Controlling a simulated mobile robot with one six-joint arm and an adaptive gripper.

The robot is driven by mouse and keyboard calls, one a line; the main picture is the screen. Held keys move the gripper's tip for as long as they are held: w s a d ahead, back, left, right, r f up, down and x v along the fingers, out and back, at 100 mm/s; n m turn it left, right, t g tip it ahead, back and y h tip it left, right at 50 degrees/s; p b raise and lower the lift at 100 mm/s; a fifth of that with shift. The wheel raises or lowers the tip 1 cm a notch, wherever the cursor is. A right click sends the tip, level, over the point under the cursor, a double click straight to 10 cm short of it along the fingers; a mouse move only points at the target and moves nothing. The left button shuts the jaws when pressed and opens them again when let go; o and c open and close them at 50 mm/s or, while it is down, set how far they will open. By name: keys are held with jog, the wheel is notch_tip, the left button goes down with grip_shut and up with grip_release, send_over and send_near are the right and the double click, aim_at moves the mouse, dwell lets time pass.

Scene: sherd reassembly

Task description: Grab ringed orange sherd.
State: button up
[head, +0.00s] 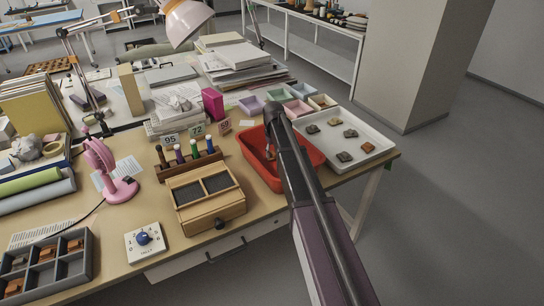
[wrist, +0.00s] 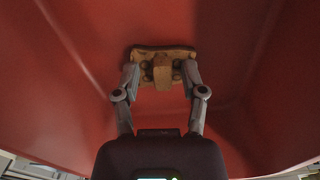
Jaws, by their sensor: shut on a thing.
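In the wrist view, an orange-brown sherd (wrist: 162,58) with dark ring-like marks and a raised block at its middle lies between my fingertips. My gripper (wrist: 162,80) is shut on it, one finger at each side. The sherd is inside the red tray (wrist: 60,70), close to the tray's red surface; I cannot tell whether it touches it. In the head view, my arm reaches over the red tray (head: 255,172). The sherd is not clearly visible there, and my arm covers part of the tray.
A white tray (head: 372,150) with several dark sherds stands right of the red tray. Small pastel trays (head: 276,96) lie behind. A grey compartment box (head: 75,270) holds orange pieces at front left.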

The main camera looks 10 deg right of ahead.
aim_at(274, 153)
jog(key=shift+s, duration=0.1)
jog(key=shift+r+p, duration=0.1)
jog(key=shift+p, duration=0.2)
grip_shut()
jog(key=shift+w+r+p, duration=0.25)
jog(key=shift+r+p, duration=0.4)
jog(key=shift+p, duration=0.2)
notch_tip(274, 153, up, 8)
jog(key=p, duration=0.8)
